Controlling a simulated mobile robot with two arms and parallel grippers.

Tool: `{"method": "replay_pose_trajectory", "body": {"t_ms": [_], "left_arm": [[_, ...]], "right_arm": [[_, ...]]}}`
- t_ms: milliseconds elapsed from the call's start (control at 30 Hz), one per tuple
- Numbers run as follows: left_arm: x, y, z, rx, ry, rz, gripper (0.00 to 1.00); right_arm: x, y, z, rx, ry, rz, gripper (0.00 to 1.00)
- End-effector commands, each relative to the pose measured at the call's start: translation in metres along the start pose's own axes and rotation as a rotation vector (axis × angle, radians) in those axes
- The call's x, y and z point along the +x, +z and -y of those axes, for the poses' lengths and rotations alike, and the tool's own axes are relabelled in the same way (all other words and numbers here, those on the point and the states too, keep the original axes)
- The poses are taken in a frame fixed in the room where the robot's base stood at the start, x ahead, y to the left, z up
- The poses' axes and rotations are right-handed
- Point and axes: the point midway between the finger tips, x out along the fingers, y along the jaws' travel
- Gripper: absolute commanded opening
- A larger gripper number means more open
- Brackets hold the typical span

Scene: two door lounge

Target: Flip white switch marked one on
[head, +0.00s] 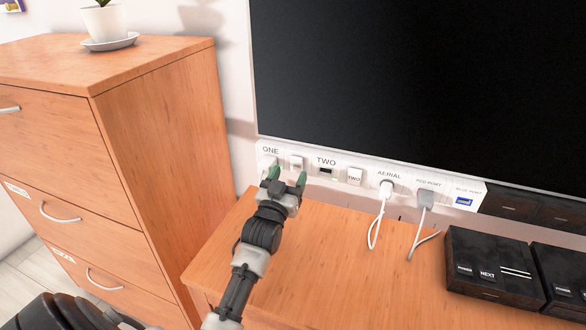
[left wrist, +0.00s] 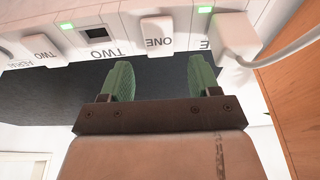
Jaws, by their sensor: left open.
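The white switch marked ONE (head: 296,163) is on the white wall panel below the black screen. It also shows upside down in the left wrist view (left wrist: 158,34), its face marked ONE. My left gripper (head: 287,177) is open with green fingertips close in front of the panel. In the left wrist view the gripper (left wrist: 161,78) has its fingers spread either side of the line to the switch, with nothing between them. A gap shows between fingertips and switch; contact cannot be seen. My right gripper is out of view.
A white plug (head: 266,162) sits left of the switch. To its right are an empty socket (head: 326,171) and switch TWO (head: 355,176). Cabled plugs (head: 386,189) are further right. Black boxes (head: 492,266) stand on the wooden surface (head: 330,270). A drawer cabinet (head: 165,140) stands left.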

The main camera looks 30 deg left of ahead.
Motion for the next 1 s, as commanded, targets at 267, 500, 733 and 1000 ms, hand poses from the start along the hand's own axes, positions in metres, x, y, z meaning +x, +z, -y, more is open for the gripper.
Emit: {"method": "replay_pose_trajectory", "body": {"t_ms": [267,500,733,1000], "left_arm": [[-0.055,0.001,0.0,0.0,0.0,0.001,0.62],[-0.071,0.0,0.0,0.0,0.0,0.0,0.62],[-0.071,0.0,0.0,-0.001,0.0,0.0,0.62],[-0.071,0.0,0.0,-0.001,0.0,0.0,0.62]], "right_arm": [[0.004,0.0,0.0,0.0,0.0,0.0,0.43],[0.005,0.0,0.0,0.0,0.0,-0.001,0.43],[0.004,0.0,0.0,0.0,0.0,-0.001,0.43],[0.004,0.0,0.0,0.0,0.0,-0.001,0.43]]}}
